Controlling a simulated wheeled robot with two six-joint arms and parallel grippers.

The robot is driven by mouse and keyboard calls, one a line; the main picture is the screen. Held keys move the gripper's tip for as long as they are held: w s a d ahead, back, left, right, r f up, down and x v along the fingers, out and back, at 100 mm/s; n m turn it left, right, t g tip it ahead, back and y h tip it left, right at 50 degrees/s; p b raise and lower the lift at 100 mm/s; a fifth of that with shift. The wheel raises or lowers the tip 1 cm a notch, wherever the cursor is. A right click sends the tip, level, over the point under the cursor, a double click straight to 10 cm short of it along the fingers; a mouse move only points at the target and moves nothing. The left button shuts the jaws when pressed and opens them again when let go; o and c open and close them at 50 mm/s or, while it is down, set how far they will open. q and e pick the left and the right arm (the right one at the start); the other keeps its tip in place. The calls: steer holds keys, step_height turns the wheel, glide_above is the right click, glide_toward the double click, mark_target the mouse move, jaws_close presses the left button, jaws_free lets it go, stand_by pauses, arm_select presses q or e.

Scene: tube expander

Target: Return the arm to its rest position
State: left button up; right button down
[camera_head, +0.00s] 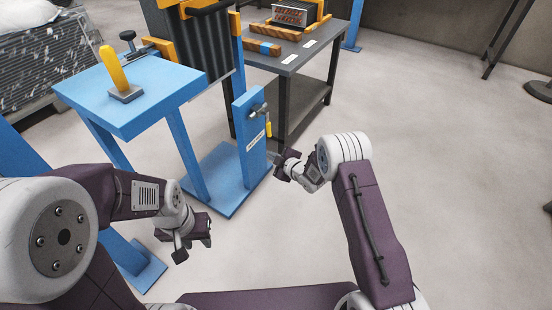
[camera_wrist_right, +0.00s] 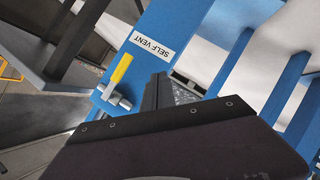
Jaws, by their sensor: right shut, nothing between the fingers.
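My right arm (camera_head: 370,225) reaches forward, and its gripper (camera_head: 277,160) is beside the blue upright panel (camera_head: 250,140). This gripper is shut and empty; its dark fingers show in the right wrist view (camera_wrist_right: 172,92). A valve with a yellow handle (camera_head: 268,128) is on the panel, just above the gripper; it also shows in the right wrist view (camera_wrist_right: 121,69), apart from the fingers. My left arm (camera_head: 115,195) is bent at the left, with its gripper (camera_head: 187,248) low in front of the blue stand. Its fingers are too small and angled to read.
A blue table (camera_head: 135,95) with a yellow-handled lever (camera_head: 115,70) stands at the left. A dark workbench (camera_head: 290,60) with wooden blocks is behind the panel. A label reading SELF VENT (camera_wrist_right: 153,44) is on the panel.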

arm_select(q)
steer(key=shift+r, duration=0.25)
arm_select(e)
steer(key=shift+s+d, duration=0.3)
steer(key=shift+s, duration=0.55)
steer(key=shift+s+d, duration=0.3)
steer(key=shift+s, duration=0.5)
steer(key=shift+r, duration=0.15)
